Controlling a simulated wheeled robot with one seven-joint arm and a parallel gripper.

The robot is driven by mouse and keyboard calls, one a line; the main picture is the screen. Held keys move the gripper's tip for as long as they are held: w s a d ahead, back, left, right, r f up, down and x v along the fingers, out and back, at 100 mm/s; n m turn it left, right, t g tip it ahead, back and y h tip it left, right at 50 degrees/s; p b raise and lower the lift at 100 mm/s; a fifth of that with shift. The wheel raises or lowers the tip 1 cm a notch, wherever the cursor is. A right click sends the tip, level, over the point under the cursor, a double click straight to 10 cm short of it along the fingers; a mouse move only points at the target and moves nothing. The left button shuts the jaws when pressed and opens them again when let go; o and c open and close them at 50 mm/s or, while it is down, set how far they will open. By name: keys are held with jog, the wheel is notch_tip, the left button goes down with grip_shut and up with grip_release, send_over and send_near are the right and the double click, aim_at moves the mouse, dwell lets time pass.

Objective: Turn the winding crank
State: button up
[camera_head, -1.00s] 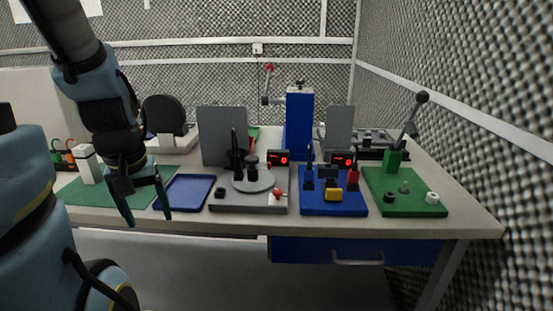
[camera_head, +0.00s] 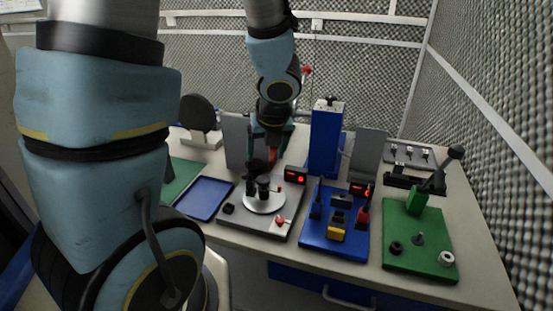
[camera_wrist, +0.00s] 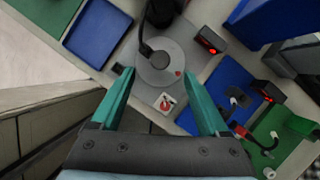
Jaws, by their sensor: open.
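A blue upright column (camera_head: 325,138) stands at the back of the bench. The crank with a red knob (camera_head: 307,70) shows at its upper left, and my arm hides much of it. In the wrist view part of the blue column (camera_wrist: 262,18) is at the upper right, with no crank visible. My gripper (camera_head: 270,148) is open and empty, pointing down in front of the grey panel, left of the column. In the wrist view its green fingers (camera_wrist: 155,76) are spread, with the round grey disc between and beyond them.
A grey base (camera_head: 262,222) with a round disc and black posts stands below my gripper. To its right are a blue board (camera_head: 318,238) and a green board (camera_head: 420,265) with a lever. A blue tray (camera_head: 203,198) lies left. A foam wall bounds the right.

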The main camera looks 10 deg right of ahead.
jog(key=s+n, duration=0.1)
jog(key=n, duration=0.1)
send_over(264, 179)
jog(key=s, duration=0.2)
notch_tip(264, 179, down, 5)
jog(key=shift+n+g+y, duration=0.3)
jog(key=shift+n, duration=0.1)
jog(key=shift+d+b+x, duration=0.1)
jog(key=shift+b+x, duration=0.4)
jog(key=shift+x, duration=0.7)
jog(key=shift+d+b+x, duration=0.15)
jog(key=shift+b+x, duration=0.3)
jog(key=shift+x, duration=0.75)
jog(key=shift+s, duration=0.15)
jog(key=shift+c, duration=0.3)
grip_shut()
